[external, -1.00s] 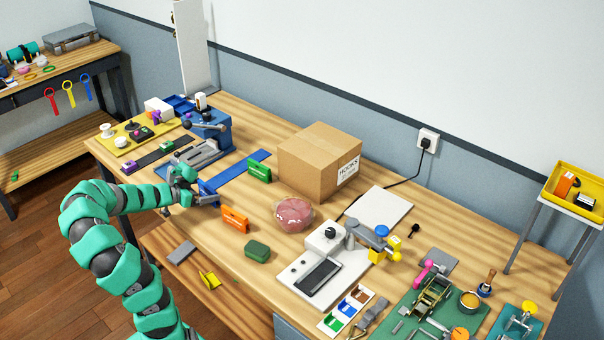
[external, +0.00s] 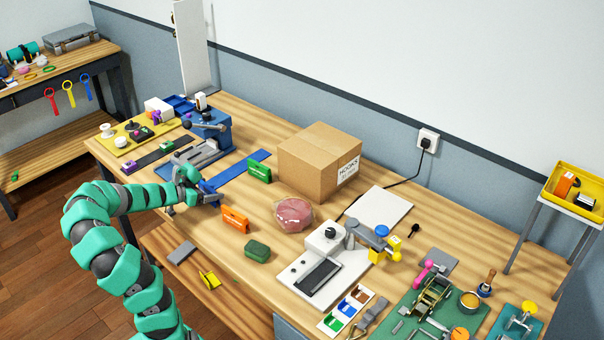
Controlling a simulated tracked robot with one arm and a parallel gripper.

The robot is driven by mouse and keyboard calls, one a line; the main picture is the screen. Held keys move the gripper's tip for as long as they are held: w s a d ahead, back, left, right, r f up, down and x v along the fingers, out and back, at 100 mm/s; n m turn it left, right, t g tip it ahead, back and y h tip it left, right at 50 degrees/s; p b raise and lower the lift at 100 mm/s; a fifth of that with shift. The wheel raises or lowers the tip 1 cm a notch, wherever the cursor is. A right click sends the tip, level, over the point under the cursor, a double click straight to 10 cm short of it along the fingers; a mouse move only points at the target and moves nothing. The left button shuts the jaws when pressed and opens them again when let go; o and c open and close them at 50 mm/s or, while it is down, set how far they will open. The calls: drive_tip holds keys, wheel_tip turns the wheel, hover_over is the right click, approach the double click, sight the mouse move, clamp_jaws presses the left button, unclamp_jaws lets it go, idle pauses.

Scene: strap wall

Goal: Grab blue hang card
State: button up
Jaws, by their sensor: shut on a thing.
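My gripper (external: 210,200) is at the near edge of the workbench, beside the near end of a flat blue strip (external: 242,169). It is shut on a small blue piece, the blue hang card (external: 207,187), which shows only partly at the jaws. The fingers and wrist hide most of the card, and its edge is hard to tell from the strip behind it. Whether the card touches the bench is not clear.
An orange card (external: 236,218) stands just right of my gripper, and a green card (external: 260,171) stands farther back. A grey vise-like tool (external: 187,157) is close behind.

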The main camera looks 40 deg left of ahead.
sight(206, 186)
drive_tip(key=shift+r, duration=0.1)
drive_tip(key=shift+s+r+p, duration=0.1)
drive_tip(key=shift+r+p, duration=1.05)
drive_tip(key=shift+r, duration=0.65)
drive_tip(key=s+d, duration=0.2)
drive_tip(key=s, duration=0.1)
drive_tip(key=s+d, duration=0.2)
drive_tip(key=s, duration=0.1)
drive_tip(key=s+d, duration=0.2)
drive_tip(key=s, duration=0.1)
drive_tip(key=shift+d+r+p, duration=0.25)
drive_tip(key=shift+d+p, duration=0.05)
drive_tip(key=shift+p, duration=0.1)
drive_tip(key=s+b, duration=0.1)
drive_tip(key=d+b, duration=0.1)
drive_tip(key=shift+s+d+b, duration=0.15)
drive_tip(key=shift+s+b, duration=0.15)
drive_tip(key=shift+s, duration=0.05)
drive_tip(key=shift+s+d+r+b, duration=0.2)
drive_tip(key=shift+s+d+b, duration=0.2)
drive_tip(key=shift+s, duration=0.1)
drive_tip(key=shift+s+d+r+b, duration=0.15)
drive_tip(key=shift+s+d+b, duration=0.2)
drive_tip(key=shift+s+d, duration=0.1)
